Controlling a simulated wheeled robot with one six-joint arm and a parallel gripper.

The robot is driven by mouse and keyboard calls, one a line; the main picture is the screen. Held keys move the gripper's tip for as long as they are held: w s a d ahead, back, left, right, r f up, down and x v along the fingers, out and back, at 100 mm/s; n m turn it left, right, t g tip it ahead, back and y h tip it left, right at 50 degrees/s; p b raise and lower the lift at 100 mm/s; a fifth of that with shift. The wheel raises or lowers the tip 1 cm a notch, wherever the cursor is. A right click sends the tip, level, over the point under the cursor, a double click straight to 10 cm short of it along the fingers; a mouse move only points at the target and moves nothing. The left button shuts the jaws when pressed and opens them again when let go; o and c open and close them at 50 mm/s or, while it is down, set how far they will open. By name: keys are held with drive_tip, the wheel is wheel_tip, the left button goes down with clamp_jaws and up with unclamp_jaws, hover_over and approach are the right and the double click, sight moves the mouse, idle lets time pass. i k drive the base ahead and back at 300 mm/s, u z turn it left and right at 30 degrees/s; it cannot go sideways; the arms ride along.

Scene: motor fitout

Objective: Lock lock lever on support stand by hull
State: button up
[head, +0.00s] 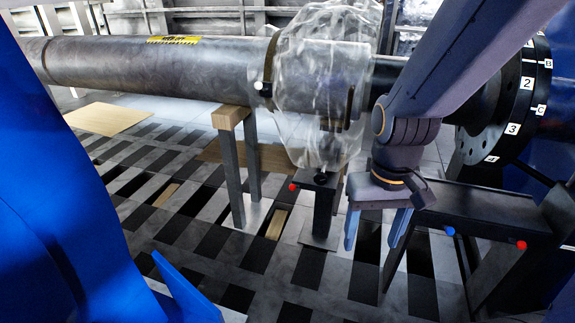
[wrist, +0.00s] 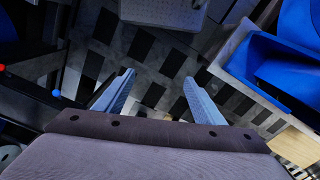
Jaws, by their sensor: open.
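My gripper (head: 370,258) is open and empty, fingers pointing down over the checkered floor. It also shows in the wrist view (wrist: 158,80), with bare floor between the fingers. A dark support stand (head: 480,212) is right of my gripper, below the numbered flange. Its front edge carries a blue knob (head: 450,231) and a red knob (head: 521,245). The wrist view shows a blue knob (wrist: 56,93) at left, apart from the fingers. A smaller dark stand (head: 325,205) with a red knob (head: 292,186) is left of my gripper. I cannot tell which part is the lock lever.
A long metal shaft (head: 120,62) runs across the back, partly wrapped in clear plastic (head: 305,100). A wood-topped trestle (head: 232,117) is under it. The numbered black flange (head: 520,100) is at right. Blue structure (head: 50,200) fills the left.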

sight(292, 187)
drive_tip(key=z, duration=0.25)
drive_tip(key=i, duration=1.15)
drive_tip(key=u, duration=0.75)
